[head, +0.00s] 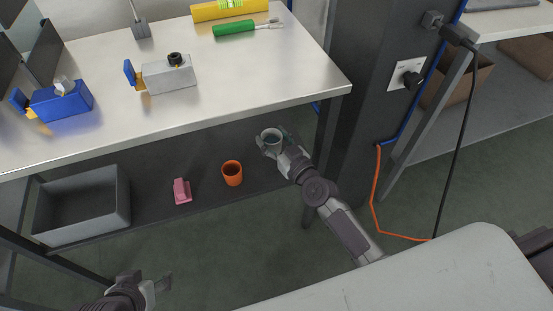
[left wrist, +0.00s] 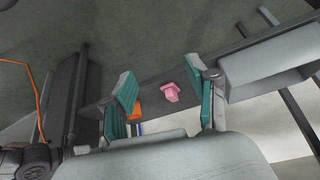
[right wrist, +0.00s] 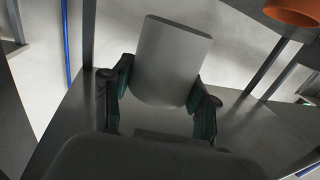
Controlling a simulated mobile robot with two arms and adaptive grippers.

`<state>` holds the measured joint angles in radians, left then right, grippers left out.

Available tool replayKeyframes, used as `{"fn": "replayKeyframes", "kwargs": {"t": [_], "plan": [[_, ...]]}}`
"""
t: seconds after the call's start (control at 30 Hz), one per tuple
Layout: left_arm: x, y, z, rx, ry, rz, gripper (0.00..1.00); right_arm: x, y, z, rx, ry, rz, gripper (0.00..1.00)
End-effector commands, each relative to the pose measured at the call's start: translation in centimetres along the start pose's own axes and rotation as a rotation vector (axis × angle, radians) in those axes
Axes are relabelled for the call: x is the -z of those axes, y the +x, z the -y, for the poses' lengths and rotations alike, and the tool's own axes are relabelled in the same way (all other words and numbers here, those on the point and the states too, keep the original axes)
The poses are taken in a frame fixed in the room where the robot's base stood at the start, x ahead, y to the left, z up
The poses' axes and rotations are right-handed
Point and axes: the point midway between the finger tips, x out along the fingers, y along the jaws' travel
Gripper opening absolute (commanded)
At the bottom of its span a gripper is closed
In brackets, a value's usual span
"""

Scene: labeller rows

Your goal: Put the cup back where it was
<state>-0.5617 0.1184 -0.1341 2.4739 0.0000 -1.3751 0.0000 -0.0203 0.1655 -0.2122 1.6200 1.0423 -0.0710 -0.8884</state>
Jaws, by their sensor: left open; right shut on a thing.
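A grey-white cup (head: 272,145) is held in my right gripper (head: 271,141), beyond the front edge of the workbench and lower than its top. In the right wrist view the cup (right wrist: 170,62) fills the space between the two fingers, which are shut on it. In the head view its open top faces up, with a dark inside. My left gripper (head: 152,286) is low at the bottom left of the head view, away from the bench. In the left wrist view its fingers (left wrist: 160,92) are wide apart with nothing held between them.
An orange cup (head: 232,175), a pink object (head: 182,191) and a grey bin (head: 82,231) are on the lower shelf. The bench top (head: 250,75) carries a blue device (head: 62,103), a grey device (head: 170,78), a green-handled tool (head: 234,28) and a yellow level (head: 210,11). A bench leg (head: 327,135) stands right of the cup.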

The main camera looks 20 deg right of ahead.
Motion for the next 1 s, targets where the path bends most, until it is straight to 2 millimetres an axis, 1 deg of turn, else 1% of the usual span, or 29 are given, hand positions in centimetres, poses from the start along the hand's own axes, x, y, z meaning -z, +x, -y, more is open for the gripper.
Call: {"fn": "replayKeyframes", "kwargs": {"t": [0.03,0.13,0.23,0.3,0.37,0.5,0.63,0.8,0.9,1.0], "plan": [[-1.2,-0.8,0.2,0.004,-0.002,0.071,0.59,0.3,0.2,-0.7,-0.009,-0.004,0.002,0.24],[-3.2,-1.4,0.4,0.008,-0.005,0.167,0.59,0.0,0.5,-1.5,-0.023,-0.002,0.001,0.24],[-3.8,-1.3,0.4,0.009,-0.006,0.190,0.59,-0.5,0.7,-1.8,-0.029,0.002,0.001,0.24],[-3.2,-0.7,0.3,0.007,-0.005,0.154,0.59,-1.1,0.7,-1.9,-0.032,0.002,-0.001,0.24],[-2.2,0.0,0.2,0.004,-0.003,0.093,0.59,-1.8,0.8,-1.9,-0.031,0.001,-0.001,0.24],[1.4,1.4,-0.3,-0.006,0.003,-0.095,0.59,-3.4,0.8,-1.9,-0.031,0.001,-0.001,0.24],[5.0,1.3,-0.8,-0.015,0.007,-0.269,0.59,-4.0,0.9,-1.8,-0.030,0.002,-0.001,0.24],[9.5,0.5,-1.4,-0.029,0.010,-0.506,0.59,-5.1,0.9,-1.9,-0.031,0.002,-0.001,0.24],[11.8,-0.5,-1.8,-0.038,0.011,-0.642,0.59,-5.8,0.9,-1.8,-0.030,0.003,-0.001,0.24],[13.7,-1.6,-2.0,-0.045,0.011,-0.756,0.59,-6.2,1.0,-1.8,-0.030,0.004,-0.001,0.24]]}}
